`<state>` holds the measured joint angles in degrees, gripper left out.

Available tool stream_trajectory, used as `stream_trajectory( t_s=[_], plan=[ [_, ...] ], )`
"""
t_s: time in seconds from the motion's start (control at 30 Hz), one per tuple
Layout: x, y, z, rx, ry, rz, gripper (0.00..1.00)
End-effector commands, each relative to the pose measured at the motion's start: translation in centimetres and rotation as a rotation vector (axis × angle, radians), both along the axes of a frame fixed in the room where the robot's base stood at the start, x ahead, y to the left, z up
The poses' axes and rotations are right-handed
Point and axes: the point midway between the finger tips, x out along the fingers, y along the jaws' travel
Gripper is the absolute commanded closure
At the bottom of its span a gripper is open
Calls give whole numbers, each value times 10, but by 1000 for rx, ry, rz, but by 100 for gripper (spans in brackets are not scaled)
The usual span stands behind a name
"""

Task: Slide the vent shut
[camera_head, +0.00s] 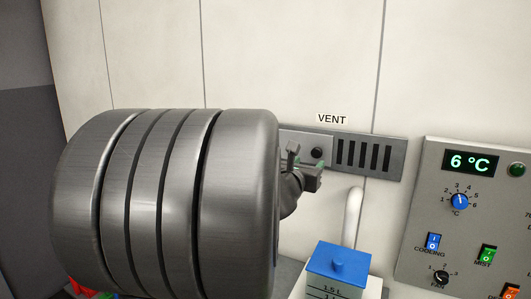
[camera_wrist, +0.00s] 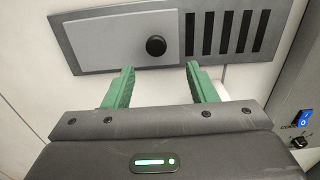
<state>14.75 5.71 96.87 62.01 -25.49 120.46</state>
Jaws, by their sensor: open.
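The vent (camera_head: 398,157) is a grey wall panel under a "VENT" label, with several dark slots uncovered at its right. It also shows in the wrist view (camera_wrist: 278,34). Its flat sliding cover (camera_wrist: 100,45) sits left of the slots and carries a round black knob (camera_wrist: 155,46). The knob also shows in the head view (camera_head: 317,152). My gripper (camera_wrist: 160,67) is open and empty, its green fingers spread just below the knob, one to each side in the wrist view. In the head view my gripper (camera_head: 303,167) is close to the knob; my arm hides the vent's left part.
A control panel (camera_head: 425,205) with a 6 °C display, dials and switches is on the right. A blue-lidded container (camera_head: 337,262) stands below the vent, beside a pale curved pipe (camera_head: 352,217). The wall around the vent is otherwise bare.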

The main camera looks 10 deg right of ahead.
Motion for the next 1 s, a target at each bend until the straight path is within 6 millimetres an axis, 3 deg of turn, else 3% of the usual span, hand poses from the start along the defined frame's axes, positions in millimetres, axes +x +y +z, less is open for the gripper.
stream_trajectory(
  t_s=[0.3,0.5,0.93,1.0],
  plan=[
    [43,-33,0,1,3,0,48],
    [61,-46,0,0,2,0,48],
    [67,-51,0,1,1,1,48],
    [67,-50,0,1,1,1,58]
  ],
)
